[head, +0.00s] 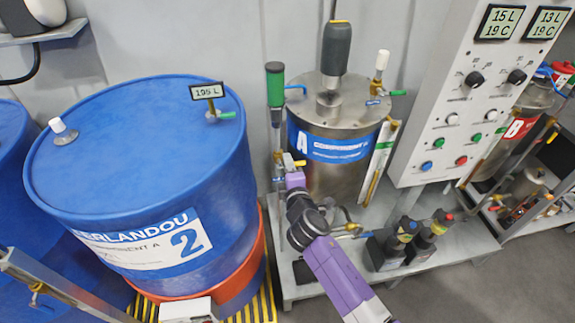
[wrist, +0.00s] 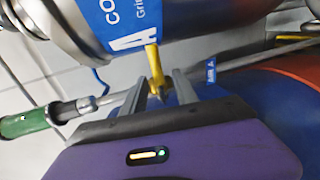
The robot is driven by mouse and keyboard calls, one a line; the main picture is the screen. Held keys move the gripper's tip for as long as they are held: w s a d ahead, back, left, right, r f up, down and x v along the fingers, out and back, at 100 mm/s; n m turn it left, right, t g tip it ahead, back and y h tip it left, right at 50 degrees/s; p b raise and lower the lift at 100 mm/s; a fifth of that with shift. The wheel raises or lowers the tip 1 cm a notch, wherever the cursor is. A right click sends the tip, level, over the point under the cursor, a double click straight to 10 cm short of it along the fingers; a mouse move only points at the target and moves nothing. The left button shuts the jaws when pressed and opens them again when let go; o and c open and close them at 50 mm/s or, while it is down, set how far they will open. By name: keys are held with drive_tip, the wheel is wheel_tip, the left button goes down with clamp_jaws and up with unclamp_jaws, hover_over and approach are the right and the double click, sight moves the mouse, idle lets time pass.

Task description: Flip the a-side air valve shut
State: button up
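The steel tank with the blue A label (head: 335,148) stands right of the big blue drum; its label also shows at the top of the wrist view (wrist: 122,18). A yellow valve lever (wrist: 154,66) points down between my gripper's fingers. In the head view the yellow lever (head: 299,163) shows small beside the tank's lower left. My gripper (wrist: 158,88) is open, with a gap on both sides of the lever; I cannot tell whether either finger touches it. In the head view my gripper (head: 294,180) partly hides the valve body. A small blue A tag (wrist: 211,71) is beside it.
A green-handled rod (head: 275,85) stands left of the tank and crosses the wrist view at left (wrist: 28,122). The blue drum (head: 135,125) is close on the left. A control panel (head: 465,110) and black pumps (head: 400,240) are at right.

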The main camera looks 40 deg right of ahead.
drive_tip(key=v, duration=0.7)
drive_tip(key=shift+b, duration=0.4)
drive_tip(key=shift+w, duration=0.1)
